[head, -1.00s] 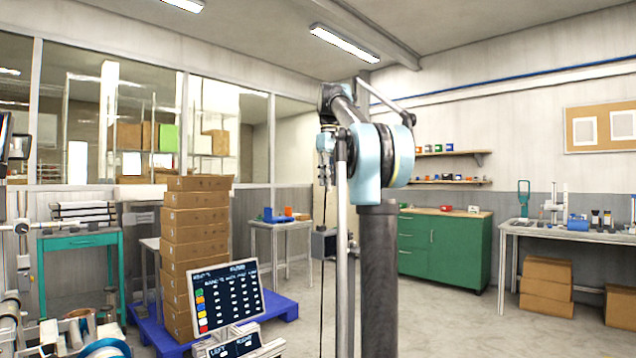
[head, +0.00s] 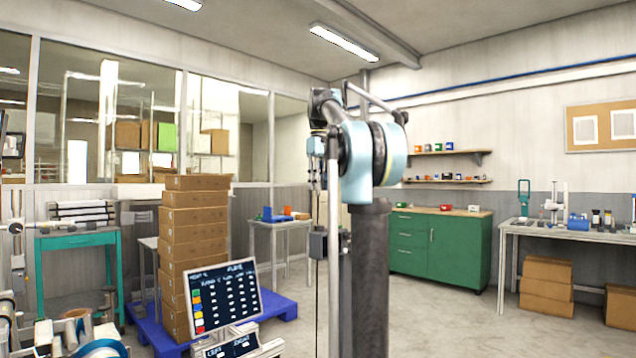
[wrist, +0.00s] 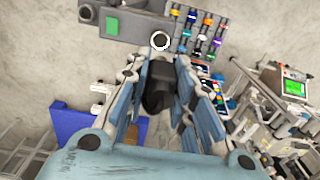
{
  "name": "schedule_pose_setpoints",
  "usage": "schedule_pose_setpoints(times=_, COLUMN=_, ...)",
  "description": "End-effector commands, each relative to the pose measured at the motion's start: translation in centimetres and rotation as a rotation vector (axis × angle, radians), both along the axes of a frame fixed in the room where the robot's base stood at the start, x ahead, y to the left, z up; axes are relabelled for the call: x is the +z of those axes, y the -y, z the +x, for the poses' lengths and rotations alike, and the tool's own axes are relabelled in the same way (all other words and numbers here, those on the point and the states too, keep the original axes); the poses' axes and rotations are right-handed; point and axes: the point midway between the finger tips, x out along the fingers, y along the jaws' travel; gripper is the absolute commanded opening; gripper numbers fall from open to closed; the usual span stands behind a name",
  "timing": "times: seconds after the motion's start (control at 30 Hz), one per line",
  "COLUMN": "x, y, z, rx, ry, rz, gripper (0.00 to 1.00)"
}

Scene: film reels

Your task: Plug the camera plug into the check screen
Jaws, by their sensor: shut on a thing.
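My gripper (wrist: 160,98) shows in the wrist view, with its fingers closed around a black plug (wrist: 158,85). The plug points toward a grey panel (wrist: 145,22) at the top of that view. A round port with a white ring (wrist: 160,40) sits on the panel, just beyond the plug's tip. The picture does not show clearly whether they touch; I see no sure contact. A green square (wrist: 112,25) is left of the port. I cannot tell for sure that this panel is the check screen. My gripper and the plug are not visible in the head view.
Several coloured plugs or cables (wrist: 205,35) sit right of the port. A machine with a green display (wrist: 293,85) stands at the right of the wrist view. In the head view, a list screen (head: 225,297) stands before stacked boxes (head: 195,215) on a blue pallet (head: 285,305).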

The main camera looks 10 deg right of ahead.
Motion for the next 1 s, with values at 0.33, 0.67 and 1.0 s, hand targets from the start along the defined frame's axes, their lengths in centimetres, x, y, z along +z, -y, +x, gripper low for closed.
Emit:
schedule_pose_setpoints(times=0.33, x=-3.5, y=0.0, z=0.0, rx=0.0, ry=0.0, rz=0.0, gripper=0.0)
schedule_pose_setpoints(times=0.67, x=-6.4, y=0.0, z=0.0, rx=0.0, ry=0.0, rz=0.0, gripper=0.0)
schedule_pose_setpoints(times=1.0, x=-7.8, y=0.0, z=0.0, rx=0.0, ry=0.0, rz=0.0, gripper=0.0)
